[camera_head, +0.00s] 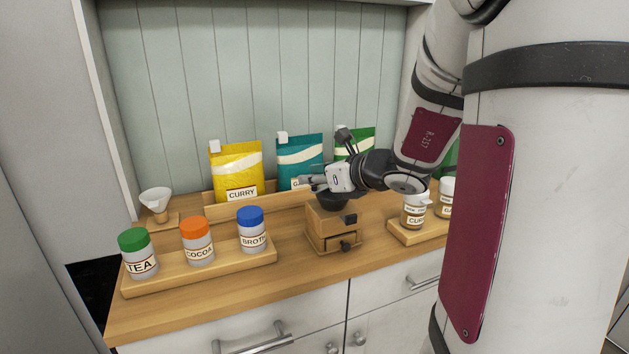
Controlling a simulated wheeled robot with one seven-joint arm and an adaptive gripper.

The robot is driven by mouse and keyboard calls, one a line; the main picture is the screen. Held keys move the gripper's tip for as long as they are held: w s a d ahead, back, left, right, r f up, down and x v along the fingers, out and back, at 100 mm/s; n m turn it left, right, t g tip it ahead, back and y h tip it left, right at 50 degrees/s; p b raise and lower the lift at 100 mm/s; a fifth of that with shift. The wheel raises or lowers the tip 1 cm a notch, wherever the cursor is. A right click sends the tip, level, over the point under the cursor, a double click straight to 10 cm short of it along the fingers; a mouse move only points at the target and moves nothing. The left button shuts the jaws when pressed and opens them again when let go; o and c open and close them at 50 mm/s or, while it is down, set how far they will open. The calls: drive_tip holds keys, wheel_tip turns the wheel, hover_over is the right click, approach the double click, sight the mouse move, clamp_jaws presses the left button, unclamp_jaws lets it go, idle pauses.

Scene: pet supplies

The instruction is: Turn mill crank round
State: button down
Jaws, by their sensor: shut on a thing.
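The mill (326,228) is a wooden box with a dark bowl on top and a small drawer with a dark knob at its front. It stands upright on the wooden counter, right of the centre of the picture. My gripper (312,181) reaches in from the right, just above the mill's bowl, with its fingers pointing left. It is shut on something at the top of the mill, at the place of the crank. The crank itself is mostly hidden by the gripper, so its angle cannot be told.
A wooden tray (203,279) with tea, cocoa and broth jars stands left of the mill. Bags, including a yellow curry bag (237,172), stand behind in a rack. Jars on another tray (407,237) stand right. A white funnel (155,199) is at the back left.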

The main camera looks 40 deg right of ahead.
drive_tip(key=c, duration=1.3)
unclamp_jaws()
drive_tip(key=shift+c, duration=0.2)
drive_tip(key=shift+s, duration=0.1)
drive_tip(key=v, duration=1.1)
drive_tip(key=shift+s+r, duration=0.15)
drive_tip(key=shift+s, duration=0.2)
